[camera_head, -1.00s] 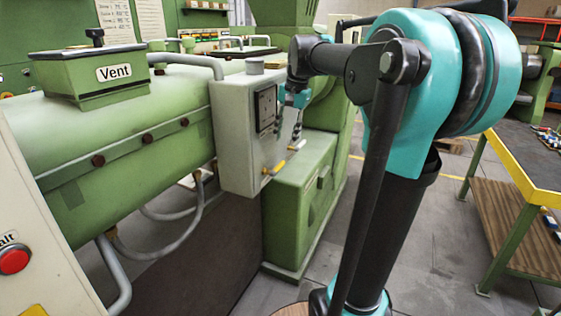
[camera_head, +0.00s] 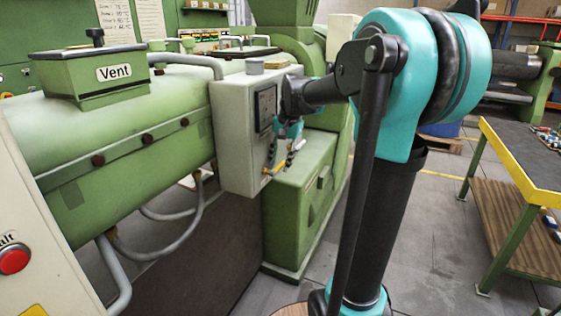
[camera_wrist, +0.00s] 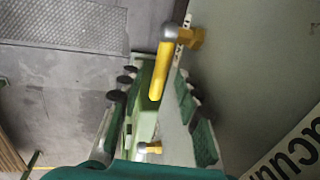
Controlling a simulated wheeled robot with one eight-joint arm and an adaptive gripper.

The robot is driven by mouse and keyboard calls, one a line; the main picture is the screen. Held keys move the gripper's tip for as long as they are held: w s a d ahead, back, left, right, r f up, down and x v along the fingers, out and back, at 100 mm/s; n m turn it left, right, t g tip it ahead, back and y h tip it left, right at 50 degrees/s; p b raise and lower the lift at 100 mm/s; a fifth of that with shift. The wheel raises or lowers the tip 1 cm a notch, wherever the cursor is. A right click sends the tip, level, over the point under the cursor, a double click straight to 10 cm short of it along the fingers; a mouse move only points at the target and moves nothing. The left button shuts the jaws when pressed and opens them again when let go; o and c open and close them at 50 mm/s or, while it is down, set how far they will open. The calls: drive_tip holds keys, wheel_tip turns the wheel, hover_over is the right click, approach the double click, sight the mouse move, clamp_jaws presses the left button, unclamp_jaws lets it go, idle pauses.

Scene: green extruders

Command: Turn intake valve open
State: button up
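A yellow valve handle (camera_wrist: 161,72) on a grey round fitting shows in the wrist view, at the box face. A second yellow handle (camera_wrist: 149,148) shows lower in that view. In the head view a yellow handle (camera_head: 274,168) sits low on the side of the grey box (camera_head: 231,130). Which handle is the intake valve I cannot tell. My gripper (camera_wrist: 154,78) is open, with dark and green padded fingers either side of the upper handle in the picture; contact is not clear. In the head view my gripper (camera_head: 290,152) is beside the box, partly hidden by the wrist.
The green extruder barrel (camera_head: 120,140) lies left of the box, and a green base cabinet (camera_head: 300,200) stands below right. A yellow-edged workbench (camera_head: 525,165) is at right. Floor between is clear.

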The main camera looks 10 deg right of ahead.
sight(276, 169)
clamp_jaws()
drive_tip(key=shift+r+t, duration=0.1)
drive_tip(key=shift+t, duration=0.2)
drive_tip(key=t+h, duration=0.1)
drive_tip(key=s+a+r+t+h, duration=0.1)
drive_tip(key=t, duration=0.1)
drive_tip(key=shift+s+r+n+h, duration=0.15)
drive_tip(key=shift+r+n+h, duration=0.1)
drive_tip(key=shift+n+h, duration=0.05)
drive_tip(key=t+h, duration=0.1)
drive_tip(key=s+a+t+h, duration=0.1)
drive_tip(key=t, duration=0.1)
drive_tip(key=shift+r, duration=0.4)
drive_tip(key=shift+s+a+f+n+t+h, duration=0.1)
drive_tip(key=shift+s+a+n+t+h, duration=0.45)
drive_tip(key=shift+t, duration=0.85)
drive_tip(key=shift+s+a+r+t+h, duration=0.1)
drive_tip(key=shift+s+a+t+h, duration=0.15)
drive_tip(key=shift+s+t+h, duration=0.7)
drive_tip(key=shift+s+a+f+n+t+h, duration=0.1)
drive_tip(key=shift+s+a+n+t+h, duration=0.25)
drive_tip(key=shift+t+h, duration=1.05)
drive_tip(key=shift+t+y, duration=0.5)
drive_tip(key=shift+t, duration=0.05)
drive_tip(key=shift+o, duration=0.7)
unclamp_jaws()
